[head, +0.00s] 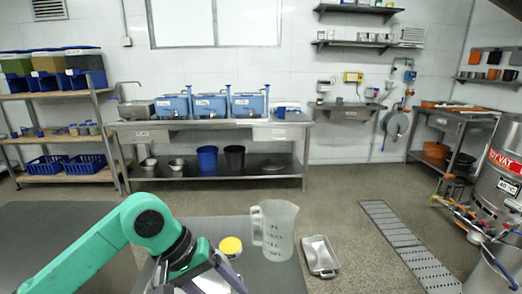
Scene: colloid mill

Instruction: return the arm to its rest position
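My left arm is green and comes in from the lower left. Its dark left gripper (199,280) is low in the picture, over the near grey table (282,278). The two fingers look spread apart, one to each side. A pale, shiny thing shows between and beyond them, partly hidden and cut off by the lower edge, and I cannot tell what it is. My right arm and gripper are not in view.
A jar with a yellow lid (230,246) stands close beside the gripper. A translucent measuring jug (273,228) is to its right, then a metal tray (320,255). Another dark tabletop (50,225) lies at left. Open floor (345,215) extends beyond.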

